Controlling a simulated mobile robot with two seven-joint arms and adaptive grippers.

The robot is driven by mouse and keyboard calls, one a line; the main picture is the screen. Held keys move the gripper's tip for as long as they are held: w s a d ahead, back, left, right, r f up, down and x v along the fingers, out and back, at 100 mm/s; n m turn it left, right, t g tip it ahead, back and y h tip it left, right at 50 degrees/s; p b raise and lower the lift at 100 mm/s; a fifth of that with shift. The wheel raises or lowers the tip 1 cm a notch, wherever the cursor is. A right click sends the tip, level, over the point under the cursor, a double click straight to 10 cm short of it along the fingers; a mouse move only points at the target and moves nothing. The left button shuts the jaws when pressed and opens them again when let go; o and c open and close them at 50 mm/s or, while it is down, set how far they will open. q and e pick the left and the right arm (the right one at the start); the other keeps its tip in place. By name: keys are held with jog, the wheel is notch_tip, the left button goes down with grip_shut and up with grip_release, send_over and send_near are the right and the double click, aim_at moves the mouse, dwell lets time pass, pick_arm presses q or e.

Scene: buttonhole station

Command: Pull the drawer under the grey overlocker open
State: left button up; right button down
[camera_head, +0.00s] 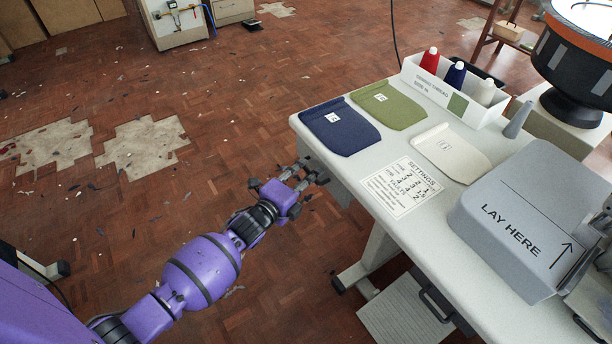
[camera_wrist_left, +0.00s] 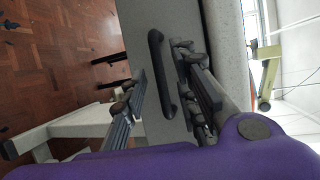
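A grey machine cover marked LAY HERE (camera_head: 520,220) stands at the right of the white table (camera_head: 310,128) in the head view; I cannot tell whether it is the overlocker. In the left wrist view a grey drawer front (camera_wrist_left: 182,18) carries a dark bar handle (camera_wrist_left: 155,60). My left gripper (camera_head: 318,175) is at the table's left edge, just below the top. In the left wrist view its fingers (camera_wrist_left: 162,68) are spread on either side of the handle, with gaps visible. The drawer front is mostly hidden in the head view.
Blue (camera_head: 340,125), green (camera_head: 389,104) and cream (camera_head: 450,152) fabric pieces and a settings sheet (camera_head: 402,187) lie on the table. A white thread box (camera_head: 440,92) stands behind. A ribbed plate (camera_head: 400,315) is below the table.

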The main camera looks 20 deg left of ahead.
pick_arm(q)
jog(key=shift+c, duration=0.4)
grip_shut()
jog(key=s+a+p, duration=0.1)
jog(key=s+a, duration=0.8)
jog(key=s, duration=0.2)
jog(key=s+a+p, duration=0.2)
jog(key=s+a, duration=0.6)
jog(key=s, duration=0.4)
jog(key=shift+a, duration=0.4)
jog(key=shift+w, duration=0.1)
